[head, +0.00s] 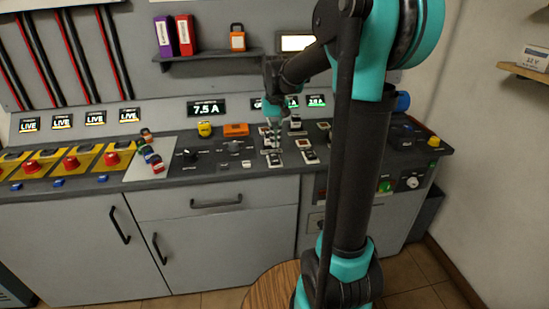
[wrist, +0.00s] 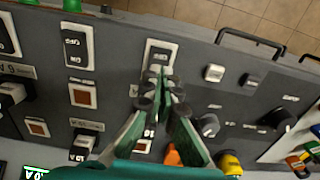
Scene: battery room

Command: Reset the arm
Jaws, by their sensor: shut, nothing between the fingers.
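My arm rises on the right side of the head view and reaches over the grey control counter (head: 225,180). My gripper (head: 273,138) hangs low over the middle of the counter, fingers pointing down. In the wrist view, my gripper (wrist: 163,78) is shut and empty. Its fingertips are over or beside a black rocker switch in a white frame (wrist: 160,50); I cannot tell whether they touch it. The fingers hide part of that switch and the panel behind it.
Other rocker switches (wrist: 75,45) and knobs (wrist: 208,125) surround the gripper. An orange case (head: 236,130) and a yellow item (head: 205,129) stand at the counter's back. A shelf (head: 205,55) holds binders and a padlock (head: 237,38). Red buttons (head: 112,158) line the left.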

